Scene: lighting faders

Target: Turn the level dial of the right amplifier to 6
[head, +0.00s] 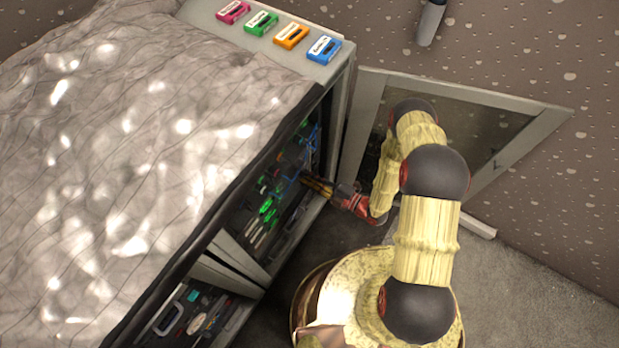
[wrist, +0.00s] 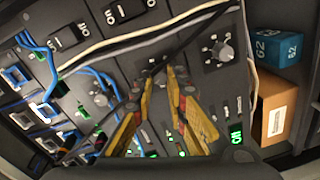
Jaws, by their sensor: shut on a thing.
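A dark equipment panel (wrist: 200,78) fills much of the wrist view, with knobs, switches and small green lights. My gripper (wrist: 160,70) has its yellow fingers at the panel. It is shut on a small dark dial mostly hidden between the fingertips, so its pointer and setting cannot be read. One grey dial (wrist: 222,52) with a ring of marks stands to the right of the fingers. Another grey dial (wrist: 100,98) stands to the left. Neither is touched. In the head view my gripper (head: 308,183) reaches into the open cabinet, where the dials are too small to tell.
White, grey and black cables (wrist: 120,45) cross the panel close to my fingers. Blue cables (wrist: 35,45) hang at the left. A blue box (wrist: 278,46) and an orange box (wrist: 278,100) stand at the right. The open glass door (head: 470,125) is beside my arm.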

